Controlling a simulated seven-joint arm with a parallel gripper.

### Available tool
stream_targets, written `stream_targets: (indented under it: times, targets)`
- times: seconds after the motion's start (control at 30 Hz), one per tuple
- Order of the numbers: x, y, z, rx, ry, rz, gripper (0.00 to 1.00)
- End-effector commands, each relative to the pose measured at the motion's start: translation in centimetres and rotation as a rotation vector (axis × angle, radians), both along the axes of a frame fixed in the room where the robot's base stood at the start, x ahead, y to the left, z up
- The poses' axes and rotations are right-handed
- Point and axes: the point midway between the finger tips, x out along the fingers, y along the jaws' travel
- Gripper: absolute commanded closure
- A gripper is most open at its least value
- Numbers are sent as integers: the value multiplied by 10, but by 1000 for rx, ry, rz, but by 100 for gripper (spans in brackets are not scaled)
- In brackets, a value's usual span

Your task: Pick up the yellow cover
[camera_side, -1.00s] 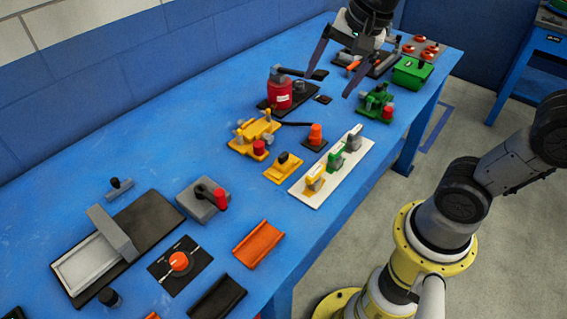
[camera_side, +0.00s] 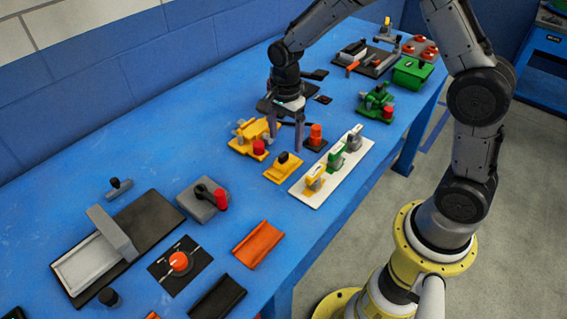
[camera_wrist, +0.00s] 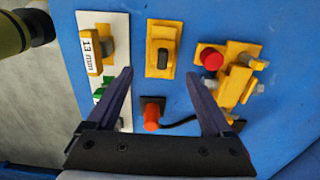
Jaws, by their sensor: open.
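The yellow cover (camera_side: 283,167) appears to be the small yellow plate with a raised black-topped block. It lies flat on the blue table, left of a white board. In the wrist view the yellow cover (camera_wrist: 163,30) is at top centre, just beyond the fingertips and lined up between them. My gripper (camera_side: 286,147) is open and empty, pointing down on the far side of the cover. In the wrist view my gripper (camera_wrist: 160,73) has its two dark fingers spread wide. No contact with the cover shows.
A yellow fixture with a red knob (camera_side: 259,147) stands left of the cover. An orange button (camera_side: 315,134) on a black base is close to my fingers; it also shows between them (camera_wrist: 152,118). The white board (camera_side: 308,199) carries yellow, green and grey pieces.

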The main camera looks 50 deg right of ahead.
Motion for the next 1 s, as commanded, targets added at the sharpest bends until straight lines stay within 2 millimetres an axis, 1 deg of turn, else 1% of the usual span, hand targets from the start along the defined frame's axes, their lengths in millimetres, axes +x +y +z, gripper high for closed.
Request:
stream_targets:
  times: [0.03, 0.1, 0.37, 0.5, 0.63, 0.77, 0.97, 1.0]
  targets:
    - [-1, 0, -9, 0, 5, 0, 15]
    - [0, 0, -17, 0, 3, 0, 15]
    - [0, 1, -35, 0, 2, 1, 15]
    - [2, 4, -57, 0, 5, 1, 15]
    - [3, 4, -72, 0, 2, 0, 15]
    - [3, 4, -78, 0, -1, 0, 15]
    - [3, 4, -78, 0, -1, 1, 15]
    - [3, 4, -78, 0, -1, 1, 22]
